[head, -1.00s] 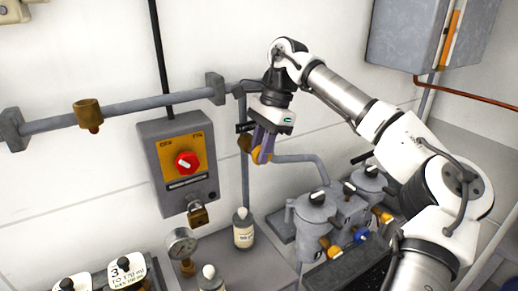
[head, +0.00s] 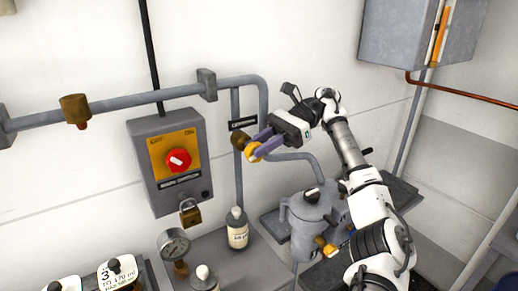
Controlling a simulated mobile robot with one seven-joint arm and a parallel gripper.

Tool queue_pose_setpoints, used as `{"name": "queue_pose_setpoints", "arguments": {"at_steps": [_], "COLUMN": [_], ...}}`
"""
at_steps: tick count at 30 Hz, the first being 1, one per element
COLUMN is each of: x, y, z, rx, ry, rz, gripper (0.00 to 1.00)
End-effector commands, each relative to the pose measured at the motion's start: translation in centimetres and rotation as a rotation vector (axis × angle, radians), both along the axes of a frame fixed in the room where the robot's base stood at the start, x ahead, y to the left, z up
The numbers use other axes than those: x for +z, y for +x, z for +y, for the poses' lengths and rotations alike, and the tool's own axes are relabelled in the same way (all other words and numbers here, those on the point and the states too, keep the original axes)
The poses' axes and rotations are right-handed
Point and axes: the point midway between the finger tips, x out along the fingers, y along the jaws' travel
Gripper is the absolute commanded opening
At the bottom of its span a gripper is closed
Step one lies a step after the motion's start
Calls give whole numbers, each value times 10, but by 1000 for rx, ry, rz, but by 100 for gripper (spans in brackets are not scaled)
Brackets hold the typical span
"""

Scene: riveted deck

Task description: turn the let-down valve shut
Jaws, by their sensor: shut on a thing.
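The let-down valve (head: 239,141) is a brass body on the thin vertical grey pipe, just below a small dark label plate. Its yellow handle (head: 254,154) sticks out to the lower right. My gripper (head: 257,149) reaches in from the right with purple fingers, shut on the yellow handle. The fingers hide part of the handle. The label's wording is too small to read.
A grey switch box (head: 168,160) with a red knob and a brass padlock (head: 189,211) is on the wall to the left. A bottle (head: 237,228), a gauge (head: 173,243) and a grey lidded pot (head: 311,222) stand below. Another brass fitting (head: 75,110) sits on the upper pipe.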

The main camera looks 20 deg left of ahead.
Motion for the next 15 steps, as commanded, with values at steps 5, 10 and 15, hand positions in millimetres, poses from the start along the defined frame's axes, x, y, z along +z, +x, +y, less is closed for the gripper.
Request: {"name": "queue_pose_setpoints", "arguments": {"at_steps": [5, 10, 15], "x": [-5, -5, -4], "y": [2, 3, 3], "z": [-1, -2, -3], "rx": [-1, -2, -2], "ry": [90, 147, 184], "rz": [107, 181, 228], "gripper": [1, 1, 1]}}
